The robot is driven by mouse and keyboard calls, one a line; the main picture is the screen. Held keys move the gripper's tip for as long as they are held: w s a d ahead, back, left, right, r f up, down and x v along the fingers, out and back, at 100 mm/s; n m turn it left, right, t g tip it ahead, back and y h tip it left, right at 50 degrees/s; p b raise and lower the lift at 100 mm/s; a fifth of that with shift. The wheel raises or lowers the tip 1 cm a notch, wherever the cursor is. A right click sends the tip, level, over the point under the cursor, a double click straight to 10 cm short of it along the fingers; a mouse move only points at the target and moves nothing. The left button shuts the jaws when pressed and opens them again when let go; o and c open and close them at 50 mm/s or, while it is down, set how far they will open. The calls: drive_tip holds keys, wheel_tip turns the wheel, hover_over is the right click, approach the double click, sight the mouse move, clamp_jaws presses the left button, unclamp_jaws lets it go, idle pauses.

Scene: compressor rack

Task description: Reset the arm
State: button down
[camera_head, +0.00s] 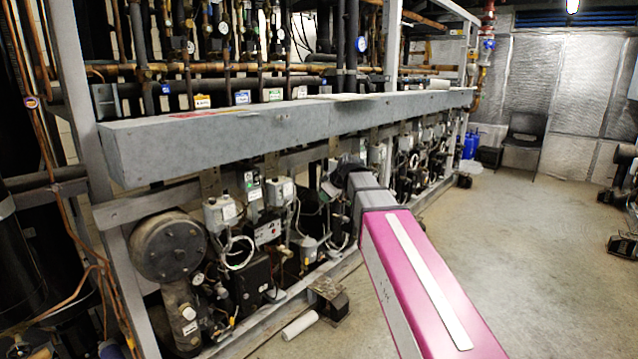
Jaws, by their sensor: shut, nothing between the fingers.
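My arm stretches from the bottom right towards the middle of the picture. Its magenta link with a pale stripe leads to a grey section and a dark rounded end in front of the compressor rack (285,125). I cannot make out my gripper or its fingers beyond that dark end. The arm covers part of the rack's lower middle, and I cannot tell whether its far end touches anything there.
A large round compressor (169,246) stands at the rack's left end. A white cylinder (300,325) and a small dark block (328,300) are on the floor by the rack. A dark chair (524,138) stands at the back. The concrete floor (535,240) to the right is mostly clear.

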drive_tip(key=s+d+f+m+g+h, duration=0.1)
drive_tip(key=s+d+f+m+g, duration=0.1)
drive_tip(key=s+d+f, duration=0.3)
drive_tip(key=s+d+f+m+g+h, duration=0.2)
drive_tip(key=s+d+f+m, duration=0.3)
drive_tip(key=s+f, duration=0.5)
drive_tip(key=s+d+f+m+g+h, duration=0.1)
drive_tip(key=s+d+f+m, duration=0.3)
drive_tip(key=f, duration=1.2)
drive_tip(key=s+d+h, duration=0.1)
drive_tip(key=s+d, duration=0.1)
drive_tip(key=s, duration=0.2)
drive_tip(key=shift+s+d+g, duration=0.15)
drive_tip(key=shift+s+g, duration=0.2)
drive_tip(key=shift+g, duration=0.05)
drive_tip(key=shift+f, duration=0.1)
